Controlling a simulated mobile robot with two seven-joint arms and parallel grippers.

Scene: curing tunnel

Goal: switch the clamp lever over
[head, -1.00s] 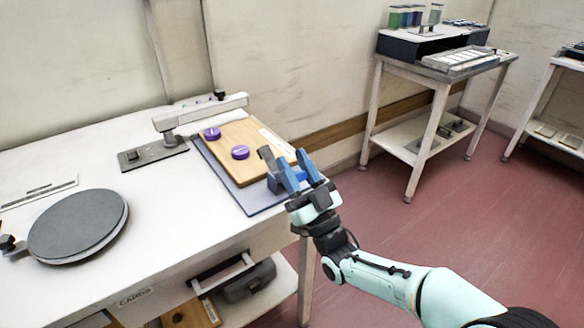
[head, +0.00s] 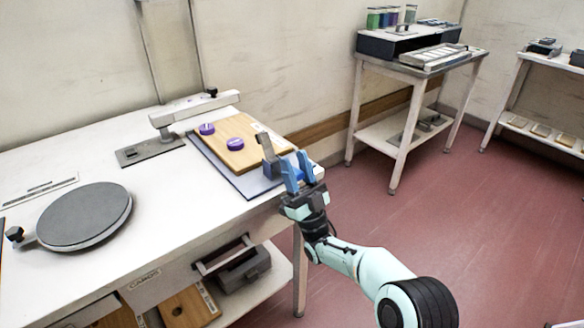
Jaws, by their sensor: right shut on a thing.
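A dark grey upright piece (head: 267,147), apparently the clamp lever, stands at the right end of the wooden board (head: 247,158). The board carries two purple round knobs and lies on a blue-grey mat (head: 235,181) at the table's right edge. My right gripper (head: 298,171) is at that edge, its blue fingers just right of the upright grey part. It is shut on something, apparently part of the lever. The fingers hide the grip and the lever's foot. My left gripper is not in view.
A white arm on a post (head: 165,122) stands behind the board. A round grey plate (head: 85,215) sits at the left of the white table (head: 150,200). A side table (head: 400,75) with jars stands at the back. Red floor is clear to the right.

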